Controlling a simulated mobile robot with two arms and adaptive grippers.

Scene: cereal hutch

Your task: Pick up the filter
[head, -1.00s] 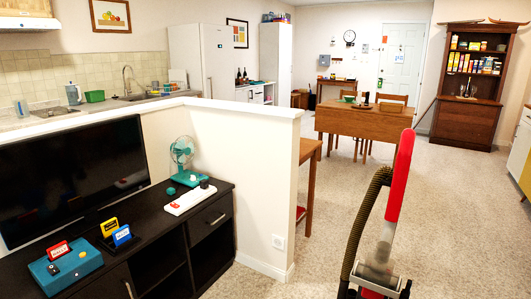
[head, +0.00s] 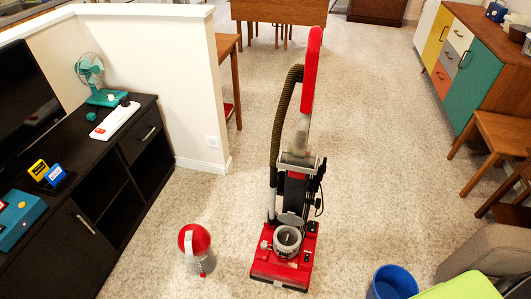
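A red and grey upright vacuum cleaner (head: 297,190) stands on the carpet in the middle of the head view, with a red handle and a dark hose. A round grey part with a dark centre (head: 287,238) sits in its red base. A canister (head: 197,250) with a red domed top and a greyish lower body stands apart on the floor to the left of the vacuum. I cannot tell for sure which of these parts is the filter. Neither of my grippers is in view.
A black TV cabinet (head: 125,215) stands at the left, beside a white half wall (head: 190,90). A blue bin (head: 392,283) and a lime-green surface (head: 462,288) are at the lower right. A wooden chair (head: 498,140) and colored sideboard (head: 470,75) stand at right. Carpet between is clear.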

